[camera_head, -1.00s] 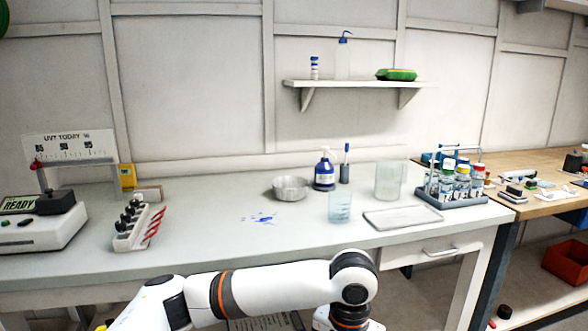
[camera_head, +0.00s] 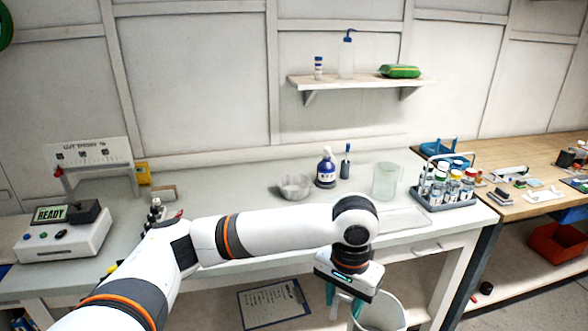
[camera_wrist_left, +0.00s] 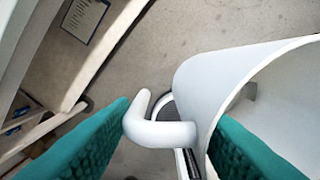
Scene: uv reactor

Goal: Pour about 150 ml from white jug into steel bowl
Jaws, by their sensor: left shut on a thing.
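The white jug (camera_head: 388,316) is at the bottom of the head view, in front of the bench. My left gripper (camera_head: 346,304) is shut on the jug's handle. In the left wrist view the jug (camera_wrist_left: 240,72) fills the right side, its handle (camera_wrist_left: 160,132) between the teal fingers of the left gripper (camera_wrist_left: 165,140). The jug's contents cannot be seen. The steel bowl (camera_head: 294,187) stands on the bench, behind and left of the jug and apart from it. My right gripper is not in view.
A blue bottle (camera_head: 326,172), a clear beaker (camera_head: 385,180) and a bottle rack (camera_head: 446,190) stand near the bowl. A flat tray (camera_head: 402,220) lies at the front edge, partly behind my left arm. A clipboard (camera_head: 274,304) shows below the bench.

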